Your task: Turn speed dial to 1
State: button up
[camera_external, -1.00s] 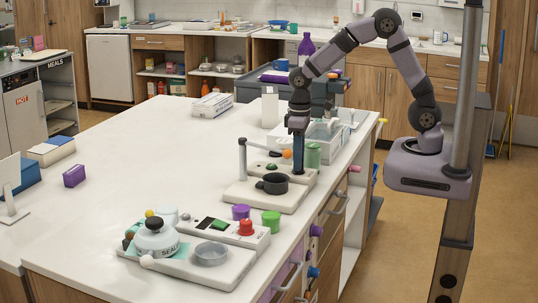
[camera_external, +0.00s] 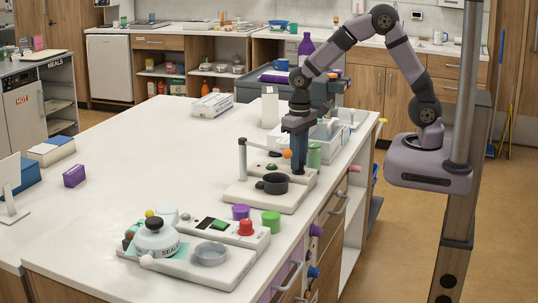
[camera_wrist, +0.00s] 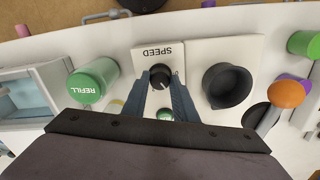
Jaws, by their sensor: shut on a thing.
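The speed dial (camera_wrist: 160,75) is a black round knob on a white plate marked SPEED (camera_wrist: 157,51), which reads upside down in the wrist view. A pale pointer mark on the knob is faintly visible; no number markings are legible, so its setting cannot be told. My gripper (camera_wrist: 161,82) is shut on the dial, with one blue-grey finger on each side of it. In the external view my gripper (camera_external: 299,168) points straight down at the back right of the white device base, and its fingers hide the dial.
Close by are a black cup (camera_wrist: 226,85), an orange-knobbed lever (camera_wrist: 286,95), a green button (camera_wrist: 165,114) and a green REFILL canister (camera_wrist: 93,82). A sealing device (camera_external: 156,240) stands nearer on the counter. The counter's left middle (camera_external: 150,150) is clear.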

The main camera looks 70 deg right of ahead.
jog(key=shift+w, duration=0.1)
jog(key=o, duration=1)
jog(key=shift+o, duration=0.2)
jog(key=shift+r, duration=0.1)
jog(key=shift+r+b, duration=0.7)
jog(key=shift+r, duration=2.9)
